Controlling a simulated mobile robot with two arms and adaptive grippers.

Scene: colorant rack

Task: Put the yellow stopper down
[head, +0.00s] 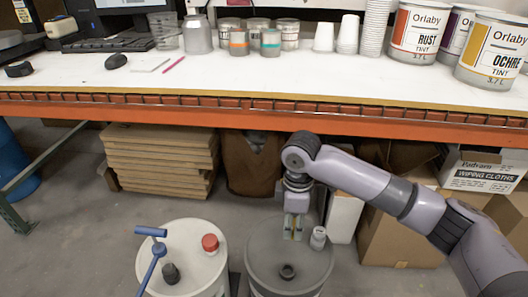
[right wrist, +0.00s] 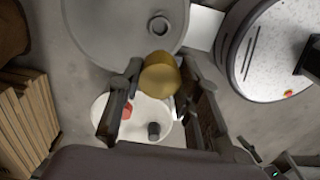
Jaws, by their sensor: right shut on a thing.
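My right gripper (head: 296,228) points down above the grey drum (head: 262,262), near its back right part. In the right wrist view its fingers (right wrist: 155,90) are shut on the yellow stopper (right wrist: 160,78), a rounded yellow piece. In the head view the fingers mostly hide the stopper; only a little yellow shows. The stopper appears held above the drums; its exact height I cannot tell. The grey drum also shows in the right wrist view (right wrist: 105,30). My left gripper is not in view.
A dark ring or bung (head: 287,271) is on the grey drum's top, and a small pale jar (head: 318,237) is by its right edge. The white drum (head: 190,233) beside it carries a red stopper (head: 210,243), a dark stopper (head: 170,272) and a blue tool (head: 153,258). The workbench (head: 300,75) stands behind.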

